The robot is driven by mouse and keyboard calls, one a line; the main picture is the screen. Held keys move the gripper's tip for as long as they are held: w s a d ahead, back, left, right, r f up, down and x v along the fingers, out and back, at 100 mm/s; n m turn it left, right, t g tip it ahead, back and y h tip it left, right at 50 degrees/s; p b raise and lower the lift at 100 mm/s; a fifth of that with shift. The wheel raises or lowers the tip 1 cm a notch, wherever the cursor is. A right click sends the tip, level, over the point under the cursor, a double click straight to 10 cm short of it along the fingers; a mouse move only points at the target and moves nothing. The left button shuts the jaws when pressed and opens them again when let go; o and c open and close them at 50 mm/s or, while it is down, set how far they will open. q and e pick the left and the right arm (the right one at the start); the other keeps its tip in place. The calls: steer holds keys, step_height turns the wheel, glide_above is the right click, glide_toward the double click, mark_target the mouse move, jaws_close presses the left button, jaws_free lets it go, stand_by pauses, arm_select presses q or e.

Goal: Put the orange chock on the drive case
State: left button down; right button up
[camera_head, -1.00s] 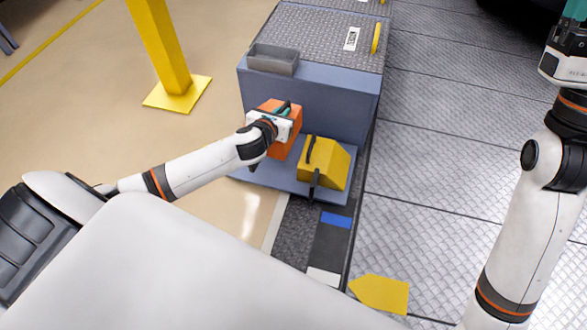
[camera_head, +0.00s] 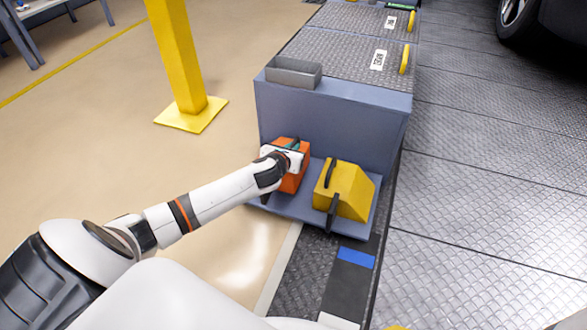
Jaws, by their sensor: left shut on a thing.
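The orange chock (camera_head: 291,182) is at the left of the low blue-grey shelf at the near end of the drive case. My left gripper (camera_head: 289,152) is at the chock's top and is shut on it; the wrist hides part of the chock. I cannot tell whether the chock touches the shelf. The drive case (camera_head: 330,122) is a long blue-grey box with a tread-plate top (camera_head: 350,58). My right gripper is out of the picture.
A yellow chock (camera_head: 350,192) with black handles sits on the shelf (camera_head: 330,225), right of the orange one. A grey open tray (camera_head: 293,72) stands on the case top's near left corner. A yellow post (camera_head: 178,55) rises at the left. Yellow handles (camera_head: 405,58) line the case's right edge.

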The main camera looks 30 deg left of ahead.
arm_select(q)
step_height(320, 180, down, 4)
steer(key=b, duration=0.3)
steer(key=shift+f, duration=0.15)
steer(key=c, duration=1.5)
jaws_free()
steer(key=shift+o, duration=0.2)
steer(key=shift+s, duration=0.1)
